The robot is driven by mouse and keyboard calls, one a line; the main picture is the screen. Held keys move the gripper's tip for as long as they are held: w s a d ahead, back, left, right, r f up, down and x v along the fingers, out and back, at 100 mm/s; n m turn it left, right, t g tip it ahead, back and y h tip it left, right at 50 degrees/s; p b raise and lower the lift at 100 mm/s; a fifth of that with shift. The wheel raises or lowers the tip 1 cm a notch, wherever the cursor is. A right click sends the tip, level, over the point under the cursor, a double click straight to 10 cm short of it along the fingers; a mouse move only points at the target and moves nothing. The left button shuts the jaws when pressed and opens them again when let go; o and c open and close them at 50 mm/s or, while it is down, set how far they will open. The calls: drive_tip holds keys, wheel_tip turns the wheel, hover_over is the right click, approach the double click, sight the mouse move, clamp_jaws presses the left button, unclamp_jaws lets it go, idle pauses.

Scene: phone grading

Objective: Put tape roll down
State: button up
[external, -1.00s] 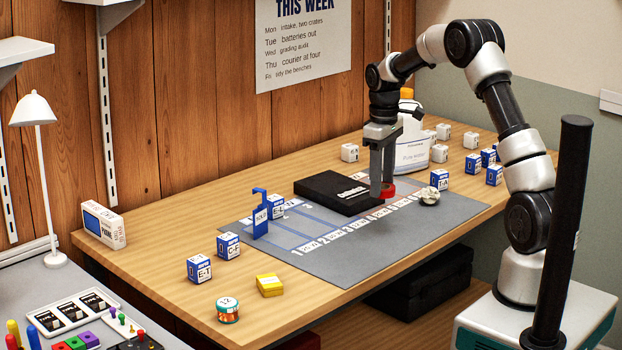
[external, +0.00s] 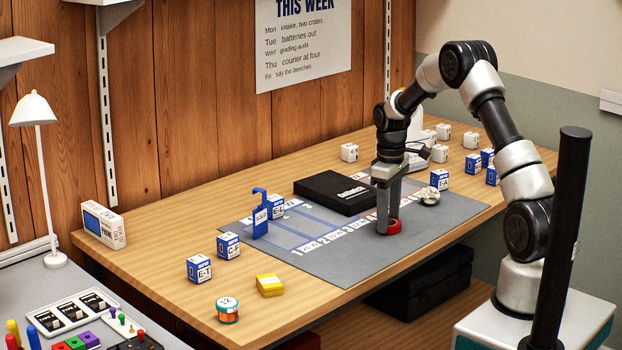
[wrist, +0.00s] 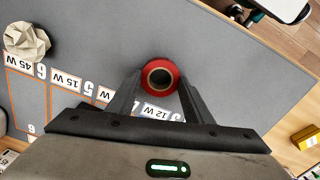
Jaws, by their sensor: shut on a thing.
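The red tape roll (external: 393,226) is at the front part of the grey mat (external: 345,264), close to the numbered strip. My gripper (external: 384,229) points down and is shut on the tape roll. In the wrist view the roll (wrist: 160,77) sits between my two fingertips (wrist: 160,90), its dark centre facing the camera. The roll looks at or very near the mat surface; I cannot tell if it touches. My fingers hide part of the roll in the external view.
A black box (external: 338,192) lies behind my gripper on the mat. A crumpled paper ball (external: 429,196) is to the right. A blue stand (external: 261,213) and blue-white boxes (external: 228,246) are to the left. The mat's front area is clear.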

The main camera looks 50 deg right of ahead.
drive_tip(key=shift+f, duration=0.1)
drive_tip(key=o, duration=1)
